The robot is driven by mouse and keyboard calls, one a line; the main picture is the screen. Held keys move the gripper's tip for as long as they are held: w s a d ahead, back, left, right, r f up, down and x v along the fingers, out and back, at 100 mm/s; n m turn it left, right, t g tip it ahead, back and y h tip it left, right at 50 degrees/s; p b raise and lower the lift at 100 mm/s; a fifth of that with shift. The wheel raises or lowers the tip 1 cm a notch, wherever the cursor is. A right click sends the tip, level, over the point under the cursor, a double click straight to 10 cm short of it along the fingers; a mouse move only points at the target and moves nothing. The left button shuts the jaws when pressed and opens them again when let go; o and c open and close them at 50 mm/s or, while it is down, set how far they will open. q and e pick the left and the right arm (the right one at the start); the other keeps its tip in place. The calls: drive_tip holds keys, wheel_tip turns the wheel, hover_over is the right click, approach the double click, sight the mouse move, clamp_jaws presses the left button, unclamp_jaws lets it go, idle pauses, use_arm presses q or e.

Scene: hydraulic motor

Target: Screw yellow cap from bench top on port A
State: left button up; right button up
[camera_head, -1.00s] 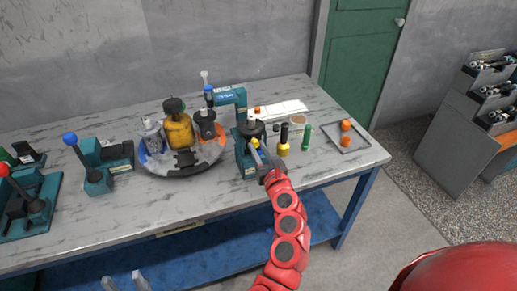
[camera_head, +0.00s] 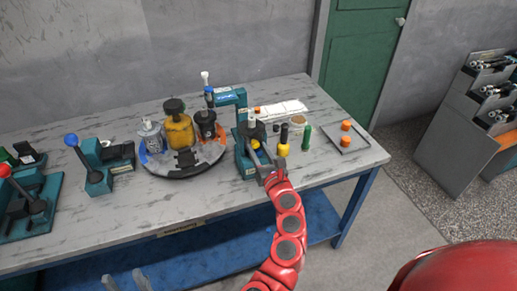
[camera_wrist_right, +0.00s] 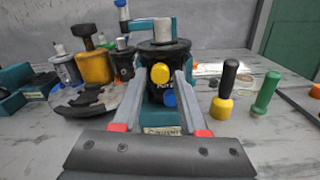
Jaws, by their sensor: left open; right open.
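The hydraulic motor (camera_head: 252,131), a dark body on a teal stand, stands near the bench's front edge. A round yellow cap (camera_wrist_right: 160,73) sits on its front face, with a blue cap (camera_wrist_right: 169,98) below it. Dark lettering between them is only partly legible. My right gripper (camera_wrist_right: 158,76) is open, its two grey fingers pointing at the motor on either side of the yellow cap, with visible gaps. In the head view the fingers partly cover the motor front. My left gripper (camera_head: 125,281) is open and empty at the bottom edge, in front of the bench.
Right of the motor stand a black-handled tool with yellow base (camera_wrist_right: 222,94) and a green one (camera_wrist_right: 265,92). A round tray (camera_head: 182,166) with several canisters is left. A tray with orange caps (camera_head: 347,140) lies right. Bare bench top (camera_head: 215,197) lies front left.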

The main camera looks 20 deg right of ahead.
drive_tip(key=shift+s+f+n, duration=0.15)
drive_tip(key=shift+n, duration=0.25)
drive_tip(key=n+b, duration=0.2)
drive_tip(key=n, duration=0.3)
drive_tip(key=shift+n+b, duration=0.35)
drive_tip(key=shift+n, duration=1.95)
drive_tip(key=shift+c, duration=0.3)
clamp_jaws()
drive_tip(key=shift+r, duration=0.2)
